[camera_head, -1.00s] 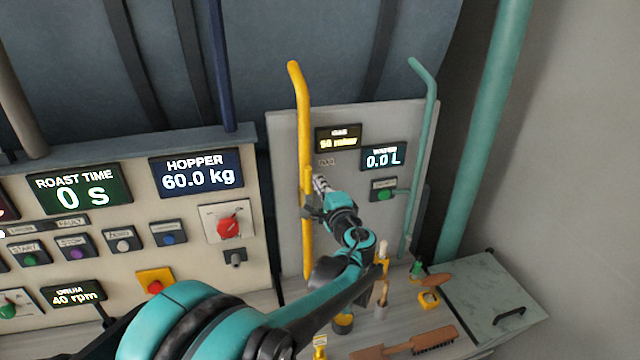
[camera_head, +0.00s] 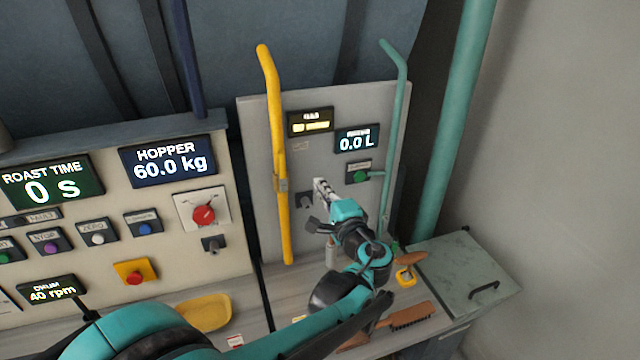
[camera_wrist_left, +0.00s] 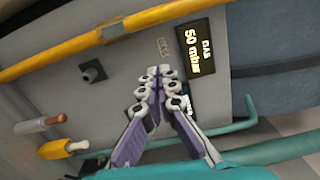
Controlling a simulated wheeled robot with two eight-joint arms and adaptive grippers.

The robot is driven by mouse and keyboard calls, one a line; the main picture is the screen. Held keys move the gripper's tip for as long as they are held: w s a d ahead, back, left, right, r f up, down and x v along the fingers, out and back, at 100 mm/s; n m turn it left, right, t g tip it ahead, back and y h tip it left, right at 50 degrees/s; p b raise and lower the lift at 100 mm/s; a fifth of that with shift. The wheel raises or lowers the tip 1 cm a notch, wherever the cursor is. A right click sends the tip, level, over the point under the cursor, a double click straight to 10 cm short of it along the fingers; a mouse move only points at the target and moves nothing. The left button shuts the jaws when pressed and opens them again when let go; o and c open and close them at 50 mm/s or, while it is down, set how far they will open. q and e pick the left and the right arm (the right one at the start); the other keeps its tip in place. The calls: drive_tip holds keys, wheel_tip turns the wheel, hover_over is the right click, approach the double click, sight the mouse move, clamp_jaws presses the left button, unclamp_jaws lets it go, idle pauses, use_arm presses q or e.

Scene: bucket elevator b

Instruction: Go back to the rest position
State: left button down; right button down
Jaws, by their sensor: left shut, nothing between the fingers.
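My left arm comes in from the bottom left of the head view. Its gripper (camera_head: 320,188) is in front of the grey gas and water panel (camera_head: 262,150), right of the yellow pipe (camera_head: 282,220) and left of the teal pipe (camera_head: 392,120). In the wrist view the left gripper (camera_wrist_left: 165,78) has its fingers together with nothing between them. The yellow pipe (camera_wrist_left: 75,50) crosses that view apart from the fingers. The gas display (camera_wrist_left: 201,52) reads 50 mbar. My right gripper is in neither view.
The control panel (camera_head: 90,185) with displays and buttons stands at the left. The counter below holds a yellow scoop (camera_head: 205,312), a brush (camera_head: 405,317) and small tools. A green-grey lid (camera_head: 455,272) with a black handle is at the right.

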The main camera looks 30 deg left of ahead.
use_arm(q)
drive_tip(key=shift+w, duration=0.1)
drive_tip(key=s+d+f+n+g+h+b, duration=0.1)
drive_tip(key=s+f+n+h+b, duration=0.2)
drive_tip(key=f, duration=0.5)
drive_tip(key=s+d+f+n+g+h+b, duration=0.1)
drive_tip(key=s+f+g+h+b, duration=0.15)
drive_tip(key=s+f, duration=0.45)
drive_tip(key=s+d+f+n+h+b, duration=0.4)
drive_tip(key=s+d+f+h+b, duration=0.3)
drive_tip(key=d+f, duration=0.7)
drive_tip(key=shift+s+f+h, duration=0.4)
drive_tip(key=shift+s+h, duration=0.45)
drive_tip(key=shift+s, duration=0.35)
